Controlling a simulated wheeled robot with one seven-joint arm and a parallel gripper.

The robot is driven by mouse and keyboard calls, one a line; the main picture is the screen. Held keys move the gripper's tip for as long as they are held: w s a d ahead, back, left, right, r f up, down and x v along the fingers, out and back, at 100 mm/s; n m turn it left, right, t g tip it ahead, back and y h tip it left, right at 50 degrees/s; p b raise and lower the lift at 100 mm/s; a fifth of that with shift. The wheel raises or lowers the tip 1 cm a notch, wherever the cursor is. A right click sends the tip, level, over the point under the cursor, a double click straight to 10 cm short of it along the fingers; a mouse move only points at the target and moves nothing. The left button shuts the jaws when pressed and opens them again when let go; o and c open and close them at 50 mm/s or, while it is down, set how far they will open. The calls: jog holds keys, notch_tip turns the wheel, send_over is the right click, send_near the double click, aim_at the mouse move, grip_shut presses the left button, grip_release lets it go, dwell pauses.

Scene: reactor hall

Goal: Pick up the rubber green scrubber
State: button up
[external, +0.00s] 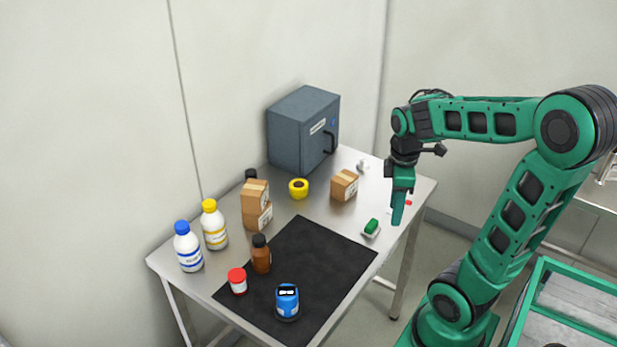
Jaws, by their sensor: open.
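The green scrubber (371,227) is a small block with a green top and a pale lower part. It lies near the right edge of the metal table (319,205), just beyond the corner of the black mat. My gripper (398,217) points down at the table's right edge, to the right of the scrubber and apart from it in the picture. It is open, and I see nothing held in it. The fingers show edge-on, and their height above the table is hard to tell.
Cardboard boxes (344,185), a yellow tape roll (298,189) and a grey cabinet (303,130) stand farther back. Bottles (188,247) stand at the left. A blue container (287,301) and a brown bottle (261,255) are on the black mat (318,252). A small red item lies behind my gripper.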

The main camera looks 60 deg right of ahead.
aim_at(371, 223)
jog(key=w+d+f+n, duration=0.2)
jog(key=w+d+n, duration=0.3)
jog(key=w+n, duration=0.5)
jog(key=f, duration=0.3)
jog(key=s+f+n, duration=0.1)
jog(key=f, duration=0.3)
jog(key=f+n, duration=0.1)
jog(key=f, duration=0.3)
jog(key=shift+s+a, duration=0.2)
jog(key=shift+s, duration=0.2)
jog(key=shift+c, duration=0.6)
grip_shut()
